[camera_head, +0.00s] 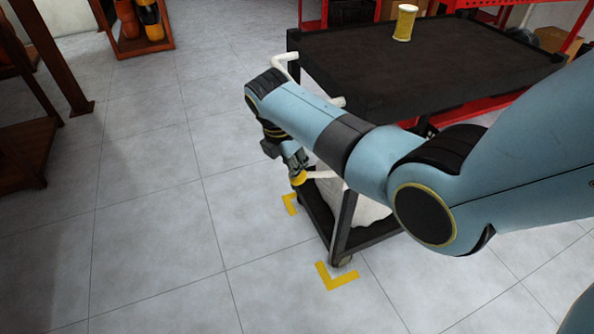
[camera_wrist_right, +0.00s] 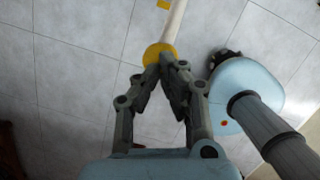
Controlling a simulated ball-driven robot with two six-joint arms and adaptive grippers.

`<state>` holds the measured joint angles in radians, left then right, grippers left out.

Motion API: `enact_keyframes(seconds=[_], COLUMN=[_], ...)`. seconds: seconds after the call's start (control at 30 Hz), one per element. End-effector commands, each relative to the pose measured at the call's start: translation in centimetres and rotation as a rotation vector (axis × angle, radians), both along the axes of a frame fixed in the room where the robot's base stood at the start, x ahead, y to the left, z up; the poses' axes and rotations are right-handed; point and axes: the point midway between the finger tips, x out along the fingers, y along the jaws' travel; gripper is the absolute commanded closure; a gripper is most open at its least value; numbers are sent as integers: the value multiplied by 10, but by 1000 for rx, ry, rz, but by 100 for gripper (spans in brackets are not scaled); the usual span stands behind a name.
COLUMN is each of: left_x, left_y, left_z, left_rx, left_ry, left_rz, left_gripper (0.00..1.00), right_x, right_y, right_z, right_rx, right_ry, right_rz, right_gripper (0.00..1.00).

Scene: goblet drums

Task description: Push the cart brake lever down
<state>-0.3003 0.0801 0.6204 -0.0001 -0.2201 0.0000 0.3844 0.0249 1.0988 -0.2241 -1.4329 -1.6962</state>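The black cart (camera_head: 420,70) stands at the right in the head view. Its brake lever is a white bar (camera_head: 321,174) with a yellow end (camera_head: 299,178), sticking out to the left low on the cart. In the wrist view the yellow end (camera_wrist_right: 158,52) and the white bar (camera_wrist_right: 172,20) show just beyond my fingertips. My right gripper (camera_wrist_right: 161,66) has its fingertips together, at the near edge of the yellow end. In the head view the right gripper (camera_head: 298,163) is just above that end. Whether they touch I cannot tell. My left gripper is not in view.
A yellow spool (camera_head: 404,23) stands on the cart top. A pale sack (camera_head: 355,205) lies on the lower shelf. A white handle (camera_head: 284,62) sticks out of the cart's left side. Yellow corner marks (camera_head: 337,277) lie on the floor. The tiled floor to the left is clear.

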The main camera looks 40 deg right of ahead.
Motion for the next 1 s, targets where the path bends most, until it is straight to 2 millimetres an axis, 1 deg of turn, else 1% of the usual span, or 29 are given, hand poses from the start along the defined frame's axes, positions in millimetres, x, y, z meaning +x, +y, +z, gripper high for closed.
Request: enact_keyframes(seconds=[0.03, 0.2, 0.33, 0.8, 0.87, 1.0], left_x=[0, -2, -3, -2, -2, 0], left_y=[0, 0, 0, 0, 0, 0], left_z=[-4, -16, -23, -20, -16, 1], left_rx=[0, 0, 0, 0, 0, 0], left_ry=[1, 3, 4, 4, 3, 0], left_rz=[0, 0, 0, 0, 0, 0], left_gripper=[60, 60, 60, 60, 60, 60], right_x=[-2, -2, -2, -1, -1, -4], right_y=[-2, -2, -2, 1, 5, 22], right_z=[-8, -29, -41, -39, -37, -28], right_rx=[-5, -5, -4, -1, 1, 1], right_ry=[4, 6, 6, 2, 2, 2], right_rz=[0, -1, -1, 0, 0, 0], right_gripper=[100, 100, 100, 100, 100, 100])
